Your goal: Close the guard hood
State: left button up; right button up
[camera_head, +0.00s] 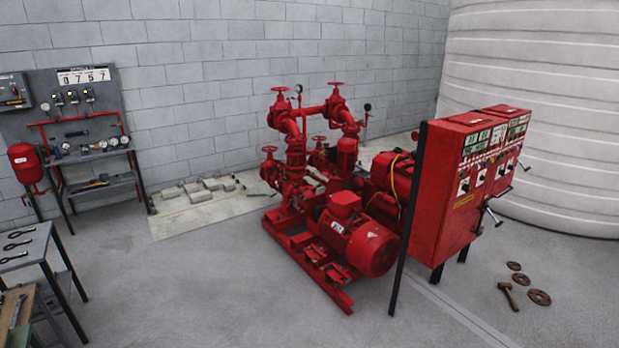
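The red fire pumpset (303,243) stands on its red base frame in the middle of the head view. Its red motor (368,246) faces the front right, and red pipes with handwheels (336,88) rise behind it. I cannot make out the guard hood clearly among the red parts, nor whether it is open or shut. The area between motor and pump is small and partly hidden. Neither of my grippers is in view.
Red control cabinets (452,190) with a dark post stand right of the pumpset. A hammer (508,296) and flanges (521,279) lie on the floor at right. A tool table (28,245) is at left, a gauge bench (90,155) behind it. The front floor is clear.

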aim_at(335, 184)
jog(key=i+z, duration=0.1)
jog(key=i+j+u, duration=0.25)
jog(key=i+u, duration=0.25)
jog(key=i, duration=0.25)
jog(key=i+u, duration=0.5)
jog(key=i, duration=0.3)
jog(key=i+l+z, duration=0.1)
jog(key=i+z, duration=0.15)
jog(key=i, duration=0.8)
jog(key=i+j+z, duration=0.2)
jog(key=i, duration=0.8)
jog(key=i+z, duration=0.4)
jog(key=i+j+z, duration=0.15)
jog(key=z, duration=0.25)
jog(key=i+j+z, duration=0.6)
jog(key=z, duration=0.2)
jog(key=i+j, duration=0.05)
jog(key=i, duration=0.05)
